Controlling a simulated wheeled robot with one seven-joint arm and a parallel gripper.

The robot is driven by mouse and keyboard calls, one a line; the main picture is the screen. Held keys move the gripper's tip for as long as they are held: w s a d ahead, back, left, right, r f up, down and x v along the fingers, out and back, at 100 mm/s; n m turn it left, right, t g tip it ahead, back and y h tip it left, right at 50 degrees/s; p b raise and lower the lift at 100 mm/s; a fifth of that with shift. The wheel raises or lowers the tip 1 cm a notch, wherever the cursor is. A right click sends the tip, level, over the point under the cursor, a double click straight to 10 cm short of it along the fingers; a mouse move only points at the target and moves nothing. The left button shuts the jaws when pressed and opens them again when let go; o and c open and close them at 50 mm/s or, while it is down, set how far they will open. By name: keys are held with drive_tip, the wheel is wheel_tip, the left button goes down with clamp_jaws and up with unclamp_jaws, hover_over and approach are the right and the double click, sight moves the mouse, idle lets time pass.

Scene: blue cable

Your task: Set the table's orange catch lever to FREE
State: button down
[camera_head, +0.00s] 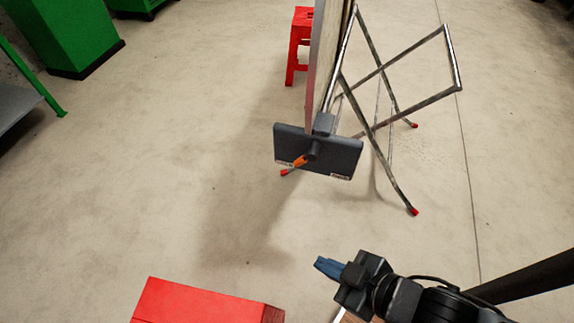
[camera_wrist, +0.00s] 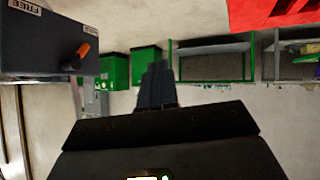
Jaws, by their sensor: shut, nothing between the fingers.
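The table's dark catch plate (camera_head: 345,157) is mounted at the near end of the upended folding table (camera_head: 322,60). Its orange lever (camera_head: 300,161) points down and left from the central pivot, toward the left label. A label (camera_head: 341,177) is at the plate's lower right. In the wrist view the plate (camera_wrist: 40,45) is at the left, upside down, with FREE (camera_wrist: 25,6) readable on a label at the end away from the lever (camera_wrist: 83,49). My gripper (camera_head: 328,267) is shut and empty, below the plate in the head view and apart from it.
Crossed metal legs (camera_head: 385,125) with red feet spread right of the tabletop. A red stool (camera_head: 299,45) is behind. A red box (camera_head: 195,302) lies at the front left. Green cabinets (camera_head: 65,35) are at the far left. Open floor lies left of the table.

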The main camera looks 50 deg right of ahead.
drive_tip(key=w+d+f+m+g+h+b, duration=0.1)
drive_tip(key=w+d+f+g+h+b, duration=0.15)
drive_tip(key=w+f, duration=0.5)
drive_tip(key=w+d+f+g+h+b, duration=0.2)
drive_tip(key=w+d+f+g+h, duration=0.15)
drive_tip(key=w+f, duration=0.4)
drive_tip(key=w+d+r+m+g+h+b, duration=0.2)
drive_tip(key=w+r+m+g+h+b, duration=0.2)
drive_tip(key=w+r+m+g+h, duration=0.3)
drive_tip(key=w+r+m, duration=0.1)
drive_tip(key=w+r, duration=0.4)
drive_tip(key=w, duration=0.1)
drive_tip(key=shift+w+d+r+h, duration=0.15)
drive_tip(key=shift+d+r+h, duration=0.15)
drive_tip(key=shift+r, duration=0.05)
approach(305, 156)
drive_tip(key=w+d+f, duration=0.2)
drive_tip(key=w+d, duration=0.2)
drive_tip(key=shift+s+d+f+b, duration=0.3)
drive_tip(key=shift+s+d+f, duration=0.5)
drive_tip(key=shift+s+f, duration=0.3)
